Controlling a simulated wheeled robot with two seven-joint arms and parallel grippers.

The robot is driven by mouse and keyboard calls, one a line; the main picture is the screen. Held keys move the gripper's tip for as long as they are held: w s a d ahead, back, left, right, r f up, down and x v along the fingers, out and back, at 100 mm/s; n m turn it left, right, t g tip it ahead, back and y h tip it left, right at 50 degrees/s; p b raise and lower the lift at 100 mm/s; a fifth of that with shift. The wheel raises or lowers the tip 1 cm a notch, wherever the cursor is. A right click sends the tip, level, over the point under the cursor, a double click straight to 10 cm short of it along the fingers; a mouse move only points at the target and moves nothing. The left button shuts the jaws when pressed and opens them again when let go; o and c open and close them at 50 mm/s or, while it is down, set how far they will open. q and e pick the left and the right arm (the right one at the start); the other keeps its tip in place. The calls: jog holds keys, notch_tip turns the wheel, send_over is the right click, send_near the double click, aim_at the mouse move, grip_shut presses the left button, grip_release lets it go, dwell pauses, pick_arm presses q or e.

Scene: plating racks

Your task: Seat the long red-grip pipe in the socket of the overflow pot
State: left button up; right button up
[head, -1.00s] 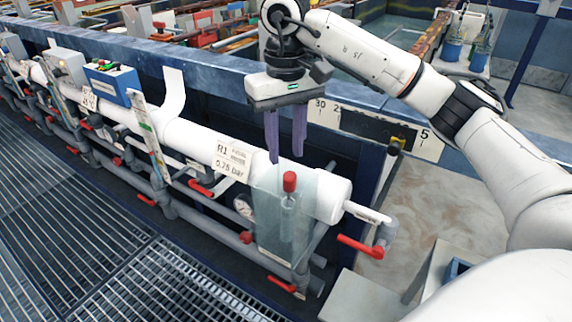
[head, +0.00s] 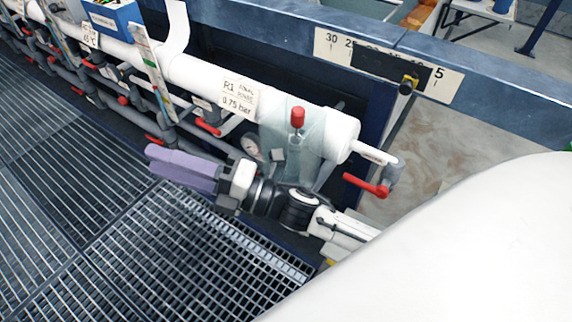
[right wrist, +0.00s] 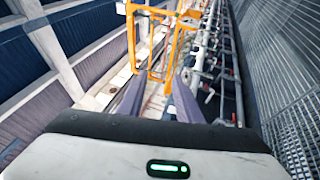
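A clear box-shaped pot (head: 313,134), which looks like the overflow pot, stands at the near end of the white main pipe in the head view. A red grip (head: 297,117) stands upright above its rim. The pipe under it shows only faintly through the wall, so I cannot tell its length or how it sits in the socket. My right gripper (head: 150,160) is to the left of the pot, above the floor grating, its purple fingers pointing left. In the right wrist view the fingers (right wrist: 155,100) are apart with nothing between them. My left gripper is out of view.
The white main pipe (head: 205,76) runs along the blue rack with red-handled valves below. A red lever (head: 367,186) sits right of the pot. Open grating (head: 150,260) lies in front. In the right wrist view, an orange frame (right wrist: 178,38) stands ahead.

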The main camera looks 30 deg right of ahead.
jog(key=s+d+f+m+h, duration=0.2)
jog(key=d+f+m+h, duration=0.25)
jog(key=f+m, duration=0.35)
jog(key=s+d+f+m+h, duration=0.2)
jog(key=d+f+m+h, duration=0.1)
jog(key=f+m+h, duration=0.3)
jog(key=s+d+f+m+g+h, duration=0.1)
jog(key=s+d+f+m+g, duration=0.1)
jog(key=s+f+m, duration=0.4)
jog(key=s+d+f+m+g+h, duration=0.1)
jog(key=s+f+m+g, duration=0.3)
jog(key=s+f, duration=0.5)
jog(key=shift+d+f+m+g, duration=0.3)
jog(key=shift+d+f+m, duration=0.45)
jog(key=shift+f+m, duration=0.25)
